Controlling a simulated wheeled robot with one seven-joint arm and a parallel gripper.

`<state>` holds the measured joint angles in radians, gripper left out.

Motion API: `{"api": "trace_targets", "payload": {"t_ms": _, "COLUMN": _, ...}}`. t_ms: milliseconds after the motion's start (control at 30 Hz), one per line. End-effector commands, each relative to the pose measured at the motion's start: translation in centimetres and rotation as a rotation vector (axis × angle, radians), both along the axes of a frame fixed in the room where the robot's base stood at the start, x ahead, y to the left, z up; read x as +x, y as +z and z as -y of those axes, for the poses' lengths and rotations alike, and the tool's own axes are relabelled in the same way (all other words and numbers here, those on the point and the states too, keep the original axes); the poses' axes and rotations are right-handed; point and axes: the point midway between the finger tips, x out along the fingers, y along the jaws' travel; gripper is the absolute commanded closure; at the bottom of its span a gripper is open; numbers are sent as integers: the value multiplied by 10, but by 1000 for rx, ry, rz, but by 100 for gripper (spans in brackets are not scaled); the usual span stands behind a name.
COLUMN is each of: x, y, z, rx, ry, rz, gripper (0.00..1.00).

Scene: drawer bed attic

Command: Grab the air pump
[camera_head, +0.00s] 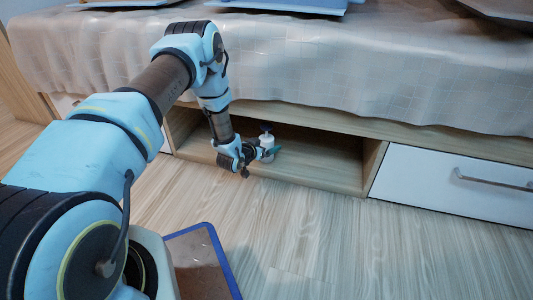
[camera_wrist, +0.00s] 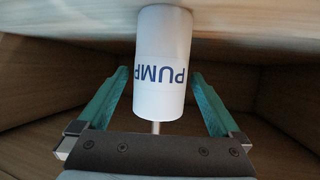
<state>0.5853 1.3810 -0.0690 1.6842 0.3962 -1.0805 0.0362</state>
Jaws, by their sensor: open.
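The air pump (camera_wrist: 162,62) is a white cylinder with the dark letters "PUMP", upside down in the wrist view. In the head view the pump (camera_head: 267,142) stands upright with a dark top in the open compartment under the bed. My gripper (camera_wrist: 160,90) is open, with one teal finger on each side of the pump's lower part in the picture. Gaps show between the fingers and the pump. In the head view my gripper (camera_head: 272,152) is at the compartment, beside the pump and partly hiding it.
The open wooden compartment (camera_head: 320,160) has a side wall at right and a top rail above. A white drawer front (camera_head: 450,183) with a metal handle is to its right. The covered bed (camera_head: 330,70) is above. A blue-edged tray-like object (camera_head: 205,262) is low in front.

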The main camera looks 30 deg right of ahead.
Motion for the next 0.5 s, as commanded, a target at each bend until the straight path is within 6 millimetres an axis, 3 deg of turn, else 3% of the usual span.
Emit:
{"api": "trace_targets", "payload": {"t_ms": 267, "x": 2, "y": 0, "z": 3, "rx": -1, "ry": 0, "rz": 0, "gripper": 0}}
{"api": "trace_targets", "payload": {"t_ms": 500, "x": 2, "y": 0, "z": 3, "rx": 0, "ry": 0, "rz": -1, "gripper": 26}}
